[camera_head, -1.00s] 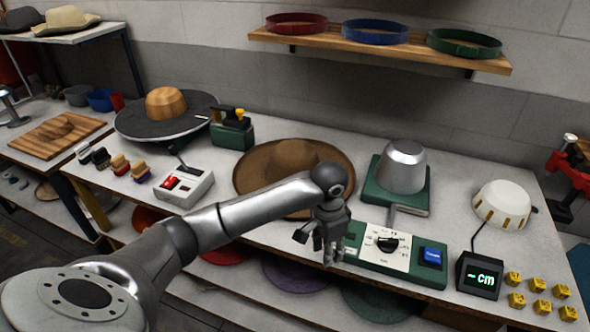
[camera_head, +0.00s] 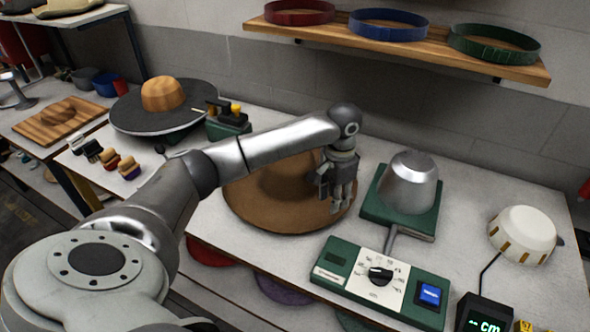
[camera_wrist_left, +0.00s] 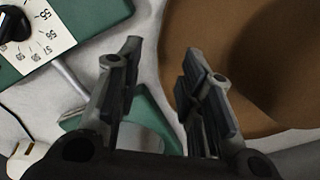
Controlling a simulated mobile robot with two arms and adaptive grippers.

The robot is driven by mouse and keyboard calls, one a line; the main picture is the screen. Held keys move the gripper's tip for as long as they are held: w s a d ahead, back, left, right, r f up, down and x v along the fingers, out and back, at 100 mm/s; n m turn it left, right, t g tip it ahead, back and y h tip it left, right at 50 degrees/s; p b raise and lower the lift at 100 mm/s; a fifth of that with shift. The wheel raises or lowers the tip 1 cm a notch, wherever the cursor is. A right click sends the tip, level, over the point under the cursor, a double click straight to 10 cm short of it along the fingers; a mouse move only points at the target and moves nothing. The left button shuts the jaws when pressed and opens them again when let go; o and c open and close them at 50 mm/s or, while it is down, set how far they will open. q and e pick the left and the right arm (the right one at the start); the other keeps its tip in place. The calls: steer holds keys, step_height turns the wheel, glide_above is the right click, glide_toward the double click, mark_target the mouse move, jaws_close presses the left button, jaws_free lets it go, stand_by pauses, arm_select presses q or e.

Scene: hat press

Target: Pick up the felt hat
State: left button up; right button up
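The brown felt hat (camera_head: 250,205) lies on the workbench in the middle of the head view, its wide brim flat and its crown partly hidden behind my left arm. My left gripper (camera_head: 338,205) is at the hat's right brim edge, fingers pointing down. In the left wrist view the two fingers of the gripper (camera_wrist_left: 160,85) are apart with nothing between them, and the hat (camera_wrist_left: 240,50) fills the right side, beside and below the right finger. Whether a finger touches the brim cannot be told. My right gripper is not in view.
A metal hat block (camera_head: 409,180) on a green base stands right of the hat. A green control box (camera_head: 335,262) with a dial sits in front. A round stand (camera_head: 140,120) with a wooden crown is at left. A shelf (camera_head: 480,62) with coloured bands hangs above.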

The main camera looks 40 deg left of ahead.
mark_target(329, 219)
arm_select(q)
steer(key=f, duration=0.1)
steer(key=s+f, duration=0.1)
steer(key=shift+f, duration=0.4)
steer(key=shift+f+p, duration=0.3)
steer(key=shift+p, duration=0.05)
steer(key=f, duration=0.2)
steer(key=f+p, duration=0.1)
steer(key=shift+w+a+f, duration=0.15)
steer(key=shift+w+f, duration=0.05)
steer(key=shift+f, duration=0.75)
steer(key=shift+c, duration=0.8)
jaws_close()
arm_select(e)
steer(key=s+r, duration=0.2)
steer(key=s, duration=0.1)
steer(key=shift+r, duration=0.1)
